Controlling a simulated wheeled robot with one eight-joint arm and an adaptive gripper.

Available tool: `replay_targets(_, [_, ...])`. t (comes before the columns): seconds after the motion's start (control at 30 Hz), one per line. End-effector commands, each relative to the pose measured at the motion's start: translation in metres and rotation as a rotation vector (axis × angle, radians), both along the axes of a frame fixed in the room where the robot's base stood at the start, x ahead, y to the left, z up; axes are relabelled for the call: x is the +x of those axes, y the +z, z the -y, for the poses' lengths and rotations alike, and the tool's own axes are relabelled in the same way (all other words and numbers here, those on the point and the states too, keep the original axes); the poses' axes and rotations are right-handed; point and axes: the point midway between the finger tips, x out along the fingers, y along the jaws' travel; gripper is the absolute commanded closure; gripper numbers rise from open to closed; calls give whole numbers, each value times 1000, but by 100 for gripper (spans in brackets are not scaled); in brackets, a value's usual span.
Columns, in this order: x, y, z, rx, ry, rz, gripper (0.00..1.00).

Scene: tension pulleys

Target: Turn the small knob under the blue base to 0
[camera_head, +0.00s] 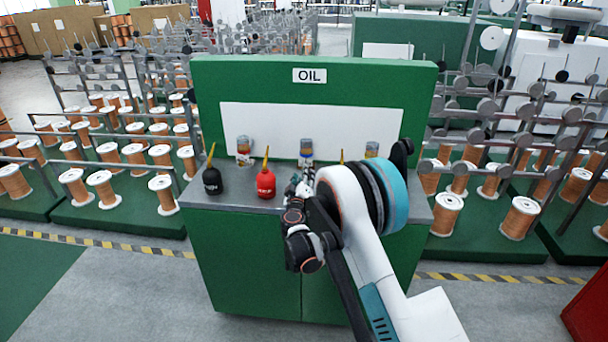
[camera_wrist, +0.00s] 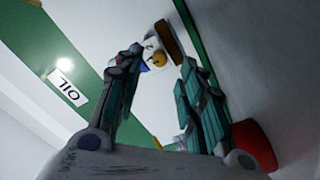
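In the head view, three small dispensers stand against the white back panel: left (camera_head: 244,152), middle (camera_head: 306,152) and right (camera_head: 371,149). The middle one shows some blue; its lower part and any small knob are hidden or too small to tell. My gripper (camera_head: 300,185) is in front of the middle dispenser, above the green cabinet's top. In the wrist view, my gripper (camera_wrist: 160,56) is open. Between and beyond its teal-padded fingertips shows a dispenser (camera_wrist: 157,46) with a brown end, a white body, a yellow round part and a blue patch. I see no contact.
A black oil can (camera_head: 212,180) and a red oil can (camera_head: 266,184) stand on the cabinet top (camera_head: 236,201) left of my gripper. A yellow spout (camera_head: 342,157) shows behind my arm. The OIL sign (camera_head: 309,75) is above. Spool racks flank the cabinet.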

Motion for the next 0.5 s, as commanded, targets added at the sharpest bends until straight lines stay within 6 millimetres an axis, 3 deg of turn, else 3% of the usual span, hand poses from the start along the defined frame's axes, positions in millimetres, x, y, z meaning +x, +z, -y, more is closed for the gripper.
replay_targets(0.2, [33, -2, 1, 0, 0, 0, 64])
replay_targets(0.5, [46, 0, 2, 0, 0, 0, 64])
